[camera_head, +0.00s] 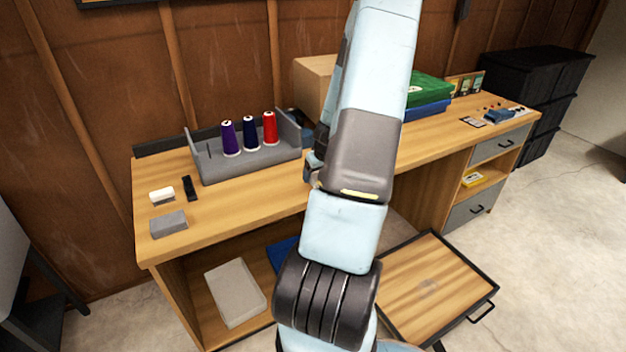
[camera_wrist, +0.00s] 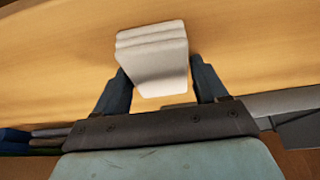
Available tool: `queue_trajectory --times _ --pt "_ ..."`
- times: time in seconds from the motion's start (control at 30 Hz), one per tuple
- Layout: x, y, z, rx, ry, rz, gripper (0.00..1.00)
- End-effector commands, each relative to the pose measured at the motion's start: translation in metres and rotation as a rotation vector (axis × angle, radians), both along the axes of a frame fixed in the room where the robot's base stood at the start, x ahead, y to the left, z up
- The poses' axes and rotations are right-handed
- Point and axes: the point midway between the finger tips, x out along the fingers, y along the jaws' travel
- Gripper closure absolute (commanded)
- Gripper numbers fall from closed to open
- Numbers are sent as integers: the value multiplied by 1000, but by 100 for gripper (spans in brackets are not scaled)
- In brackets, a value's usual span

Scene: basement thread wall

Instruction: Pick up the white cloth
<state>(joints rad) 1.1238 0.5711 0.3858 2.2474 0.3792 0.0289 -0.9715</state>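The white cloth (camera_wrist: 152,52) is a thick folded block with several layers along its edge. In the wrist view it lies between the two fingertips of my gripper (camera_wrist: 157,76), with a finger against each side, so the gripper looks shut on it. Wooden table top (camera_wrist: 60,70) fills the view behind the cloth. I cannot tell whether the cloth touches the table. In the head view my arm hides my gripper and the cloth.
The workbench (camera_head: 240,205) carries a grey rack (camera_head: 222,168) with purple, navy and red thread spools. A small white block (camera_head: 162,195), a black item (camera_head: 190,188) and a grey block (camera_head: 169,223) lie at left. Green (camera_head: 430,90) and blue (camera_head: 428,110) boxes are stacked right of my arm.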

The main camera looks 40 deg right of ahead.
Motion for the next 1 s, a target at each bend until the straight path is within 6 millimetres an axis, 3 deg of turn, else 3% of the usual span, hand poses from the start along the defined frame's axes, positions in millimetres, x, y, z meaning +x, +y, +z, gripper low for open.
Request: queue_trajectory --times 0.4,0.67,1.0 --pt "0 0 0 0 0 0 67" --pt "0 0 4 0 0 0 67" --pt "-6 0 39 -2 -2 -3 67"
